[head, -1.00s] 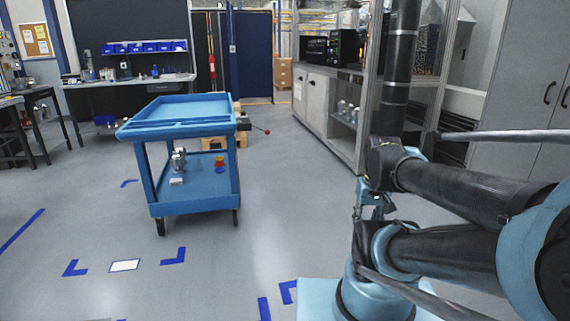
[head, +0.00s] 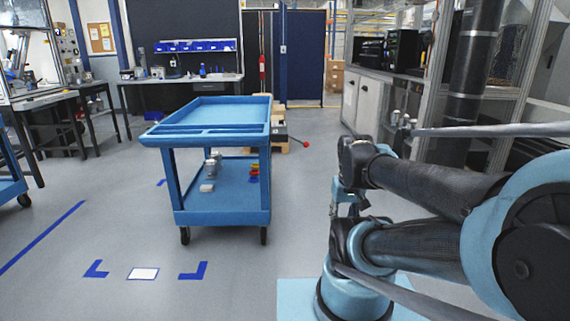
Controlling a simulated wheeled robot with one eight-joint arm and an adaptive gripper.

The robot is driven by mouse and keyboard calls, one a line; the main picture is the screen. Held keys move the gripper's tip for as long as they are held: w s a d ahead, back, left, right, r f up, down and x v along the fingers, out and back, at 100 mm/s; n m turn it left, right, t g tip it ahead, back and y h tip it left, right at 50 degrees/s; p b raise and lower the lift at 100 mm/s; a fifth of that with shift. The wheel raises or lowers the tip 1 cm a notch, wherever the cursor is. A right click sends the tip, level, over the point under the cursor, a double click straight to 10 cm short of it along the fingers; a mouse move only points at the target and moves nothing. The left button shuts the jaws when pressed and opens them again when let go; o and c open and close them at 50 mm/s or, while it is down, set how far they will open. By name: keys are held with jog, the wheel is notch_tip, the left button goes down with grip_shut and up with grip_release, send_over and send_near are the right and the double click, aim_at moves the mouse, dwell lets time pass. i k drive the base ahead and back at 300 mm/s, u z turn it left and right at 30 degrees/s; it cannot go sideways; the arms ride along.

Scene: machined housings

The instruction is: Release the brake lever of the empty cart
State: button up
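A blue two-tier cart (head: 215,131) stands in the middle of the head view. Its top tray is bare. Its lower shelf (head: 232,196) holds grey metal parts (head: 212,163) and small red and yellow pieces (head: 254,170). A dark lever with a red knob (head: 306,144) sticks out to the right behind the cart; I cannot tell whether it is fixed to it. What seems to be my gripper (head: 347,205) is by my folded arm at right, well apart from cart and lever. Its fingers are too small and covered to read.
Part of another blue cart (head: 10,186) shows at the left edge. Workbenches (head: 180,80) stand at the back and left. A wooden pallet (head: 284,145) is behind the middle cart. Cabinets (head: 365,103) line the right.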

aim_at(305, 144)
jog(key=u, duration=0.05)
jog(key=k, duration=1.25)
jog(key=u, duration=0.35)
jog(key=i, duration=1.3)
jog(key=z, duration=0.65)
jog(key=i, duration=0.55)
jog(key=z, duration=0.25)
